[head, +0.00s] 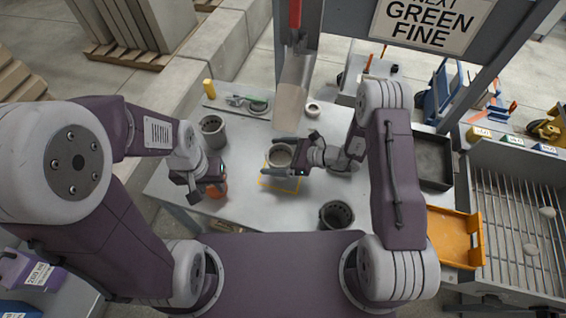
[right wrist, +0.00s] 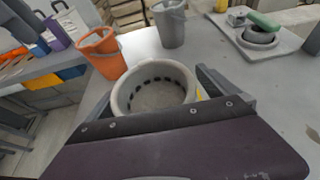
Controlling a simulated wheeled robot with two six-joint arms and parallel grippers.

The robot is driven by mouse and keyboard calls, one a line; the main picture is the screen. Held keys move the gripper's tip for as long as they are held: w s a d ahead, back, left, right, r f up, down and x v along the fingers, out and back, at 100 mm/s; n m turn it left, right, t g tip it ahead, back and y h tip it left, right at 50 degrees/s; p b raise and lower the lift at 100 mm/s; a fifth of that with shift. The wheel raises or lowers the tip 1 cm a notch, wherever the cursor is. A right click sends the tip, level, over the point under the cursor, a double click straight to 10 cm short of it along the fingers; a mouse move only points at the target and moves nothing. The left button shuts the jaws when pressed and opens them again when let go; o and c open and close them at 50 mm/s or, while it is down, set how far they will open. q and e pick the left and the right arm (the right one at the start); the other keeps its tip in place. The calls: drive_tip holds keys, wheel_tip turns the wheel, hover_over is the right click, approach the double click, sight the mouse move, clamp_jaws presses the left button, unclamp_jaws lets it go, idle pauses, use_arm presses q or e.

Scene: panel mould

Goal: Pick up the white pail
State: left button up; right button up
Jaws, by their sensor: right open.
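The white pail (head: 280,154) stands upright on the grey table (head: 240,216), at a yellow outlined square. My right gripper (head: 276,157) is open, with one finger on each side of the pail. In the right wrist view the pail (right wrist: 153,84) sits between the two fingers, its open top showing and dark holes around its inner wall. Its lower part is hidden by the gripper, so I cannot tell whether the fingers touch it. My left gripper (head: 197,190) hangs at the table's left side near an orange pail (head: 220,187); its jaw opening is unclear.
A grey pail (head: 213,131) stands at the left and a dark grey pail (head: 337,215) at the front. A metal chute (head: 294,85) hangs behind the white pail. A yellow-orange tray (head: 454,237) lies right.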

sight(277, 146)
drive_tip(key=shift+s+a+r, duration=0.1)
drive_tip(key=shift+s+a, duration=0.1)
drive_tip(key=c, duration=2)
drive_tip(key=shift+o, duration=0.2)
drive_tip(key=shift+w+d, duration=0.1)
drive_tip(key=shift+w, duration=0.05)
drive_tip(key=shift+r, duration=0.1)
drive_tip(key=shift+r, duration=0.35)
drive_tip(key=r, duration=0.2)
drive_tip(key=d+r+b, duration=0.1)
drive_tip(key=shift+w+r, duration=0.3)
drive_tip(key=shift+r, duration=0.1)
drive_tip(key=w+d+r+b, duration=0.1)
drive_tip(key=w+d+r, duration=0.3)
drive_tip(key=d, duration=0.5)
wheel_tip(277, 146, up, 2)
drive_tip(key=shift+d+r+b, duration=0.15)
drive_tip(key=shift+d+b, duration=0.15)
drive_tip(key=shift+d, duration=0.05)
